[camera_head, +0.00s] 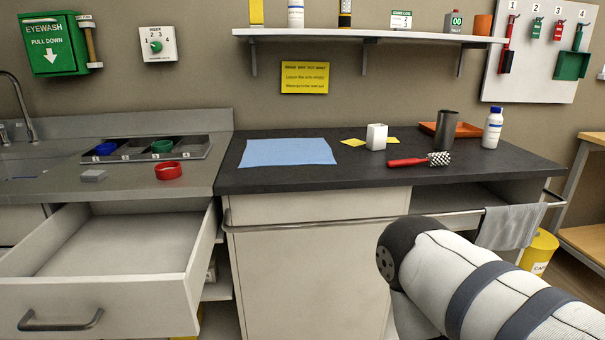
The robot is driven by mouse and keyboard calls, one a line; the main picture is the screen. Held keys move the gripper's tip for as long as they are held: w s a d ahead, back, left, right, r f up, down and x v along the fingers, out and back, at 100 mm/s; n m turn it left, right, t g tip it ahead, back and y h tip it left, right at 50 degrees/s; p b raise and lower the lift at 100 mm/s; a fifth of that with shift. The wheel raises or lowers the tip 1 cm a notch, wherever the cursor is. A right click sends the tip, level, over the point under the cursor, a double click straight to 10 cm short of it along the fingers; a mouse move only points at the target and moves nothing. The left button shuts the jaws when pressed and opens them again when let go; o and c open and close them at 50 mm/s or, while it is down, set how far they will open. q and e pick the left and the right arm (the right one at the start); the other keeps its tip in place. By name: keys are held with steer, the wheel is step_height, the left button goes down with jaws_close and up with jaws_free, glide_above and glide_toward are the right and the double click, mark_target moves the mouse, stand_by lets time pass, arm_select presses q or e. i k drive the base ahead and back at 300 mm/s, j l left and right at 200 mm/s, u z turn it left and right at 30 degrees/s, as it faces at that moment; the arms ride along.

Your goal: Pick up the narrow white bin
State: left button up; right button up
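The narrow white bin (376,137) is a small, upright, white box-shaped container on the dark countertop (300,178), right of the blue mat and between pieces of yellow paper. Nothing touches it from my side. My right arm comes in from the lower right, in front of the cabinet and well below the bin; only white links with dark bands show, and its gripper is not in view. My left arm and gripper are not in view.
An open drawer (120,245) juts out at left. A rail (320,220) runs along the front. A shelf (375,36) hangs above.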

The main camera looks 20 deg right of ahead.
mark_target(377, 134)
steer(key=z, duration=1.05)
steer(key=i+l, duration=0.8)
steer(key=l, duration=0.25)
steer(key=i+u, duration=0.05)
